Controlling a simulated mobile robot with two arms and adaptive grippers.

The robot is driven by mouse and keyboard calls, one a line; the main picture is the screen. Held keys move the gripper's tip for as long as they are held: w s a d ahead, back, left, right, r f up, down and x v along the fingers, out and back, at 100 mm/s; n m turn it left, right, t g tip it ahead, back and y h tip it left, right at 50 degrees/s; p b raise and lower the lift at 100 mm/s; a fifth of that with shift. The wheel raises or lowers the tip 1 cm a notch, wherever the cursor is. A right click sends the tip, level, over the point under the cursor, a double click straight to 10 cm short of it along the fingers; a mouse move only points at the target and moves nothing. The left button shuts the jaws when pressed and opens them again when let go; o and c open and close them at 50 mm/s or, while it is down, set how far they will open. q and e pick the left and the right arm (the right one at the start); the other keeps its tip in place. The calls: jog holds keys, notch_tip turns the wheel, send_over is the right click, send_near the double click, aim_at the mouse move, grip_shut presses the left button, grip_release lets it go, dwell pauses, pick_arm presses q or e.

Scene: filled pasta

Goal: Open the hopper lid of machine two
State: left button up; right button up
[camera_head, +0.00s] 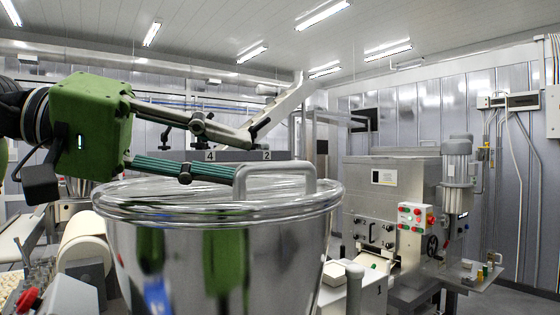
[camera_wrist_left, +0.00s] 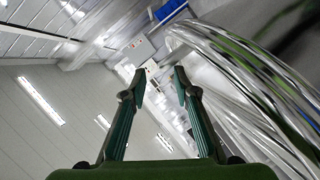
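The shiny metal hopper (camera_head: 290,250) fills the lower middle of the head view. Its round lid (camera_head: 150,192) lies flat and closed on top, with a grey bar handle (camera_head: 285,168) on it. My left gripper (camera_head: 248,152) comes in from the left just above the lid. Its two fingers are apart, with nothing seen between them. The lower fingertip is close to the handle's left end; I cannot tell whether they touch. In the left wrist view the open fingers (camera_wrist_left: 160,74) show beside the curved shiny rim (camera_wrist_left: 240,65). My right gripper is not in view.
A grey panel with the numbers 4 and 2 (camera_head: 235,155) stands behind the lid. A pasta machine with a red-buttoned control box (camera_head: 416,217) stands at the right. A pale roller (camera_head: 85,240) is at the lower left. The air above the lid's right side looks mostly clear.

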aim_at(277, 169)
pick_arm(q)
jog(key=x, duration=0.4)
jog(key=p+x, duration=0.1)
jog(key=x, duration=0.1)
jog(key=shift+w, duration=0.4)
jog(key=shift+d+f, duration=0.1)
jog(key=shift+d, duration=0.15)
jog(key=shift+w+d, duration=0.1)
jog(key=shift+d, duration=0.15)
jog(key=shift+w+f, duration=0.15)
grip_shut()
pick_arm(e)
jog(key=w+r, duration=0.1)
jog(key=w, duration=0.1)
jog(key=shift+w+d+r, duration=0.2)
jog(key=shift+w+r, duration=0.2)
